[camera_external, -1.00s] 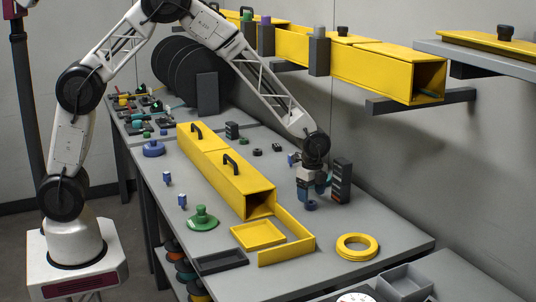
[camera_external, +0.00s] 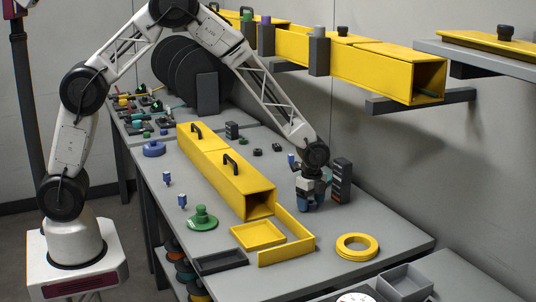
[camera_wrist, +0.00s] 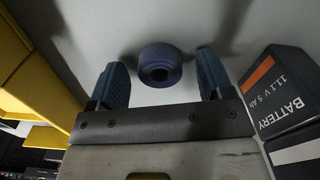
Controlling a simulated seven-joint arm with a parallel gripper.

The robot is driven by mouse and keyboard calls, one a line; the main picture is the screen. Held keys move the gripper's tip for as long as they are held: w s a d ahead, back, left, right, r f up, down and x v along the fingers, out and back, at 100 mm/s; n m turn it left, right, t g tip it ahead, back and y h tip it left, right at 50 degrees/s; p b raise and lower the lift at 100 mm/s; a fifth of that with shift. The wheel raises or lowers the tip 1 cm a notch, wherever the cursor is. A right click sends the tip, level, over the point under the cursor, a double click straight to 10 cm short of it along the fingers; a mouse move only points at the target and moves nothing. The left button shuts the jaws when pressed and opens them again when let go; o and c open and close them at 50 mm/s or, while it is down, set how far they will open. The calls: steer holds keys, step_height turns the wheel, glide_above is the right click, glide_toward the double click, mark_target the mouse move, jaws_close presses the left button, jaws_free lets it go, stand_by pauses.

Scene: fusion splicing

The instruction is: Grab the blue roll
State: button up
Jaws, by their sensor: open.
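The blue roll (camera_wrist: 160,66) stands out in the wrist view as a small dark-blue ring with a dark hole, lying on the grey table. My gripper (camera_wrist: 161,76) is open, with one blue finger on each side of the roll and a visible gap to both. In the external view my gripper (camera_external: 311,198) is low at the table, between the yellow channel and a dark battery stack. The roll cannot be made out there, hidden by the fingers. A larger blue round item (camera_external: 153,149) lies far left on the table.
The battery stack (camera_external: 341,181) stands close on the right; it also shows in the wrist view (camera_wrist: 283,92). The long yellow channel (camera_external: 223,172) lies to the left. A yellow ring (camera_external: 357,239) and yellow tray (camera_external: 258,235) lie nearer the front.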

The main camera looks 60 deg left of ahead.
mark_target(311, 202)
steer(key=c, duration=1)
steer(key=shift+d+r, duration=0.1)
steer(key=shift+r, duration=0.05)
steer(key=shift+d+r, duration=0.15)
steer(key=shift+r, duration=0.35)
step_height(311, 202, up, 6)
steer(key=shift+f, duration=0.15)
steer(key=d, duration=1.9)
steer(key=shift+d, duration=0.3)
